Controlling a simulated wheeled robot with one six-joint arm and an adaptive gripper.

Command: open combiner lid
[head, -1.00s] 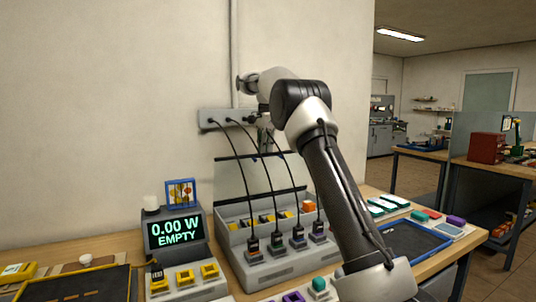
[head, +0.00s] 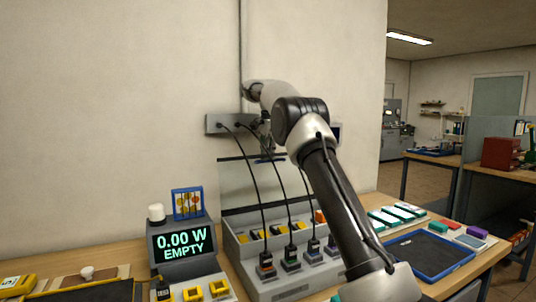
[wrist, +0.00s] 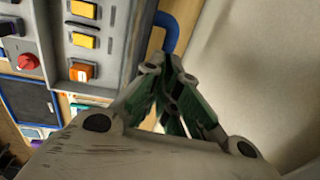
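The combiner (head: 290,288) is a grey box on the bench, with black cables plugged along its front. Its clear lid (head: 238,184) stands raised, tilted back towards the wall behind the box, with dark top and bottom edges. A blue handle (head: 264,160) sits at the lid's top edge; it also shows in the wrist view (wrist: 185,30). My gripper (wrist: 167,62) has its green-sided fingers drawn together, with the tips right at the handle. I cannot tell whether they touch it. In the head view my arm hides most of the gripper and the lid's right part.
A grey socket box (head: 215,124) on the wall feeds the cables, which hang in front of the lid. A display (head: 184,243) reading 0.00 W EMPTY stands left of the combiner. A blue-rimmed tray (head: 462,266) lies to the right.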

